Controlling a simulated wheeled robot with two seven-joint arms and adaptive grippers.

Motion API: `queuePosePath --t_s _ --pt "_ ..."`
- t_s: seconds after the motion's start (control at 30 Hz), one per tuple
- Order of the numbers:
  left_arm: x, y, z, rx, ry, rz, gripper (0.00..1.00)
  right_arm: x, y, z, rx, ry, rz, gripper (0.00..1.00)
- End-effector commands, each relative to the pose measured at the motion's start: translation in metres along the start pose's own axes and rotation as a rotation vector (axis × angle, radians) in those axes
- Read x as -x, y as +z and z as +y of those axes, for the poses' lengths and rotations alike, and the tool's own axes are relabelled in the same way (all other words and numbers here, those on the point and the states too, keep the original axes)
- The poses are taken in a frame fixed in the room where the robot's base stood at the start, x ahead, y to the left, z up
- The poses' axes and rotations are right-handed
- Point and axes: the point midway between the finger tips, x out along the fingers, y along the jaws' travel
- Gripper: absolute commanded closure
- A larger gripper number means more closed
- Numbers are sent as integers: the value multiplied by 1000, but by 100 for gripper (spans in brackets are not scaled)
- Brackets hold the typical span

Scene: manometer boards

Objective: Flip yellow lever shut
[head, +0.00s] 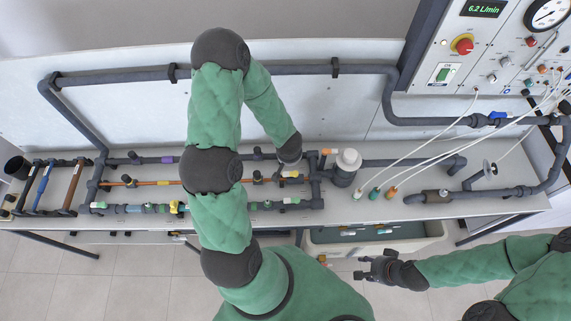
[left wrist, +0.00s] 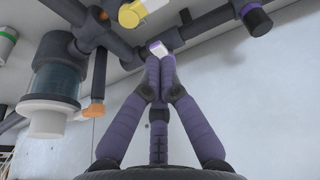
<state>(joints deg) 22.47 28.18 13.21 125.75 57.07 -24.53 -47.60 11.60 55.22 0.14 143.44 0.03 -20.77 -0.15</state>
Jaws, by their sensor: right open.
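A yellow lever (left wrist: 132,14) shows at the top of the left wrist view, on a dark pipe, with a white end beside it. In the head view a small yellow part (head: 290,174) sits on the middle pipe, right of my left forearm; another yellow part (head: 174,207) is on the front pipe. My left gripper (left wrist: 158,58) has its fingertips together, just below the yellow lever in the picture. A small white piece with a purple edge (left wrist: 157,48) is at the tips; I cannot tell whether they touch it. My right gripper (head: 364,268) is open and empty, front of the bench.
A white-capped filter (head: 348,160) with an orange handle (head: 328,152) stands right of the pipes. White hoses hang from the control panel (head: 480,60).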

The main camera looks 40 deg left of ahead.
Motion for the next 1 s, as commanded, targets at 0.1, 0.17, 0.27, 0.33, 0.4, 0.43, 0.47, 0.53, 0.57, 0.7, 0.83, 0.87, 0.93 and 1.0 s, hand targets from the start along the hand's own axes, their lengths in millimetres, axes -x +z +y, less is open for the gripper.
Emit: queuePosePath --t_s 0.1,0.17,0.27,0.33,0.4,0.43,0.47,0.53,0.57,0.7,0.83,0.87,0.93,1.0 --pt "11 -17 -11 31 -25 20 100 4 0 -1 0 0 0 55" --pt "13 -21 -14 40 -32 23 100 4 0 -1 0 0 0 55" --pt "15 -24 -16 48 -39 26 100 4 0 -2 0 0 0 55" --pt "15 -25 -17 49 -40 27 100 4 0 -2 0 0 0 55" --pt "15 -24 -17 48 -40 26 100 4 0 -1 0 0 0 55" --pt "15 -24 -17 48 -39 26 100 4 0 -1 0 0 0 55" --pt "15 -24 -17 48 -39 26 100 4 0 -1 0 0 0 55" --pt "15 -24 -16 48 -39 26 100 4 0 -1 0 0 0 55" --pt "14 -24 -16 48 -39 26 100 4 0 -1 0 0 0 55" --pt "8 -24 -17 48 -39 25 100 1 0 0 0 0 0 55" --pt "-9 -24 -18 47 -39 24 100 -5 0 2 0 0 0 55" --pt "-14 -23 -18 47 -40 24 100 -7 0 3 0 0 0 55" --pt "-27 -24 -18 47 -39 24 100 -12 0 4 0 0 0 55" --pt "-40 -24 -19 48 -39 24 100 -16 -1 6 0 0 0 55"
